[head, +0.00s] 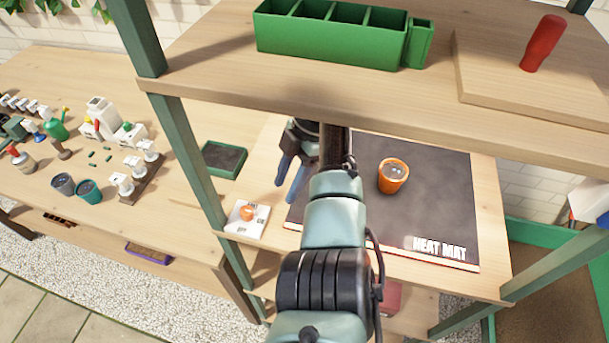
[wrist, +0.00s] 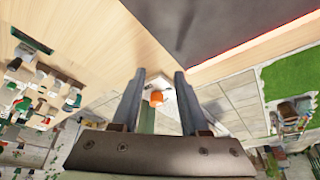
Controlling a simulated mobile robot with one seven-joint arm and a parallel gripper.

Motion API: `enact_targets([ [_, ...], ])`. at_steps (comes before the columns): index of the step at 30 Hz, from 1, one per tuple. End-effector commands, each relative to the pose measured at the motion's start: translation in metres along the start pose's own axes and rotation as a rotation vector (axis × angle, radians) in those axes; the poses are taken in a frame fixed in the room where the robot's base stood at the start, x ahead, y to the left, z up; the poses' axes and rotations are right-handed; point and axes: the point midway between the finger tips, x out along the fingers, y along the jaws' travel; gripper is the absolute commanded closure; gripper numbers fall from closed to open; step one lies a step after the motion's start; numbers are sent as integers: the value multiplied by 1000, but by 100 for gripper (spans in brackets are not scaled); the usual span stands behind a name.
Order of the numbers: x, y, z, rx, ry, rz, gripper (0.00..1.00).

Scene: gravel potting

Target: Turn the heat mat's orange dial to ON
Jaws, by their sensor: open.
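The heat mat (head: 440,195) is a dark rectangular pad with "HEAT MAT" lettering on the middle shelf; its dark surface also shows in the wrist view (wrist: 205,25). The orange dial (head: 247,213) sits on a small white plate (head: 238,228) at the shelf's front left, left of the mat. In the wrist view the dial (wrist: 156,97) shows between my finger tips, some distance beyond them. The dial's pointing direction is too small to read. My gripper (head: 288,187) is open and empty, above and right of the dial, apart from it. My arm hides part of the mat.
An orange pot (head: 393,175) stands on the mat. A green tray (head: 222,159) lies behind the dial. A dark green shelf post (head: 205,165) rises just left of the dial. The upper shelf (head: 330,101) overhangs, with a green planter (head: 330,38) and a red-handled tool (head: 543,43).

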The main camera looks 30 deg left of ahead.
Motion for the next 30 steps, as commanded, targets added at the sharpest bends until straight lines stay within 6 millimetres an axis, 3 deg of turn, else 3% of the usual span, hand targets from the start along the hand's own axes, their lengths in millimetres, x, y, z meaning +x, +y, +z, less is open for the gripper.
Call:
enact_targets([
  [3, -5, 0, 16, 3, -1, 1, 56],
  [12, -14, 0, 35, 1, 0, 1, 56],
  [30, -16, -1, 37, 0, 0, 1, 56],
])
